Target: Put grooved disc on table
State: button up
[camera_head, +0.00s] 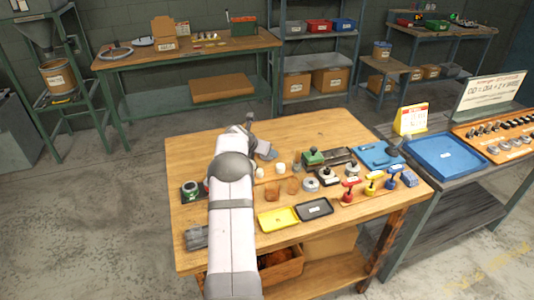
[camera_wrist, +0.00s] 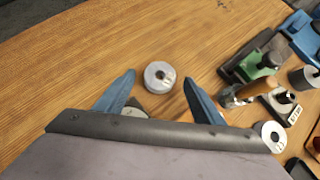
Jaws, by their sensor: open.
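A pale grey disc (camera_wrist: 159,77) with a dark centre hole is in view between my fingertips, apart from both fingers; it appears to lie flat on the wooden table (camera_wrist: 90,45). Any groove in its rim is too small to make out. My gripper (camera_wrist: 159,80) is open, its two blue fingers to either side of the disc. In the head view my gripper (camera_head: 260,138) is low over the back middle of the table, and I cannot make out this disc there. A second ring-shaped disc (camera_wrist: 272,135) lies to the right in the wrist view.
In the head view, a yellow tray (camera_head: 278,218), a black tray (camera_head: 314,209) and several colored-handled tools (camera_head: 371,183) sit nearer the front. The table's back left is clear.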

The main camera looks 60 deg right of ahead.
jog(key=shift+x, duration=1.3)
jog(key=shift+c, duration=0.5)
jog(key=shift+r, duration=0.1)
jog(key=c, duration=1.5)
jog(key=shift+o, duration=0.2)
jog(key=shift+r, duration=0.1)
jog(key=shift+r, duration=0.4)
jog(key=shift+w+a+r+b, duration=0.2)
jog(key=shift+w+r+b, duration=0.1)
jog(key=shift+r, duration=0.25)
jog(key=shift+w+a+r+b, duration=0.2)
jog(key=shift+r+b, duration=0.1)
jog(key=shift+r, duration=0.25)
jog(key=w+a+b, duration=0.4)
jog(key=w+a, duration=0.7)
jog(key=a, duration=0.1)
jog(key=shift+w+r, duration=0.15)
jog(key=shift+w, duration=0.25)
